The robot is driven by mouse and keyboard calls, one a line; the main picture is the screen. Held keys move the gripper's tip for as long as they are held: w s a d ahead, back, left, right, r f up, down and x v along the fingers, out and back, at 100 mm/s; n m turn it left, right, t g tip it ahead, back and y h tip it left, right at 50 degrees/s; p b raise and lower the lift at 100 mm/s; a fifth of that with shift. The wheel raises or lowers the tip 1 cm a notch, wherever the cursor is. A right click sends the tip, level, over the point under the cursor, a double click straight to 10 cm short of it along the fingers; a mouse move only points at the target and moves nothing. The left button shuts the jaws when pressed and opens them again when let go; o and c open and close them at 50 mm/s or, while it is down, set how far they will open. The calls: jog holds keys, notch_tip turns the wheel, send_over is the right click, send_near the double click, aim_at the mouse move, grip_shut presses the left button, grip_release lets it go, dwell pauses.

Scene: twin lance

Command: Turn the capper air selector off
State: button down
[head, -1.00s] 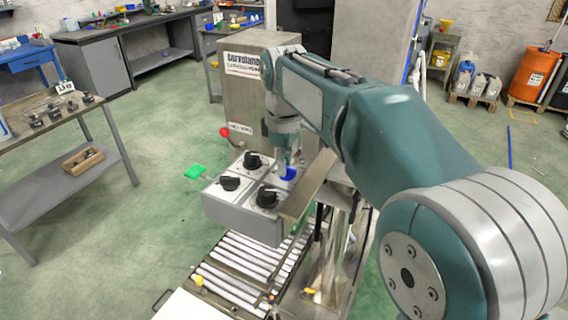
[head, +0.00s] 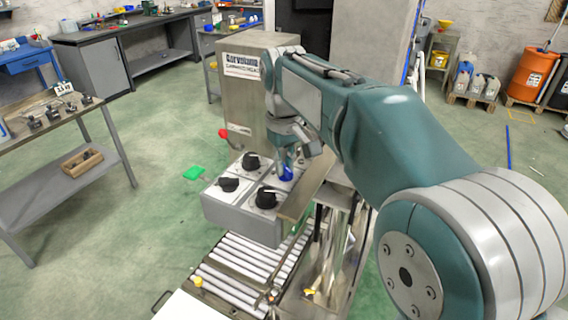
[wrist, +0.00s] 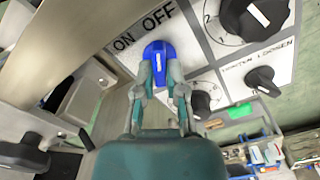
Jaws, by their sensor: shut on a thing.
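The air selector is a blue knob (wrist: 160,62) with a white line, on a white panel marked ON and OFF. In the wrist view the line runs nearly straight up, toward the OFF side; its exact setting is hard to tell. My gripper (wrist: 163,82) has its two fingers closed on either side of the blue knob. In the head view the knob (head: 286,175) shows partly under my gripper (head: 287,163), at the back right of the control box (head: 240,213).
Several black knobs share the box, including one (head: 251,162) left of the blue knob and one (head: 266,197) in front. A metal plate (head: 305,190) stands close on the right. A red ball-ended lever (head: 223,133) is at left. A roller conveyor (head: 245,260) lies below.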

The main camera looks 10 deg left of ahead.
dwell(0.3)
jog(key=c, duration=0.7)
grip_release()
jog(key=shift+f, duration=0.1)
notch_tip(320, 180, up, 12)
jog(key=shift+w, duration=0.15)
jog(key=shift+a, duration=0.1)
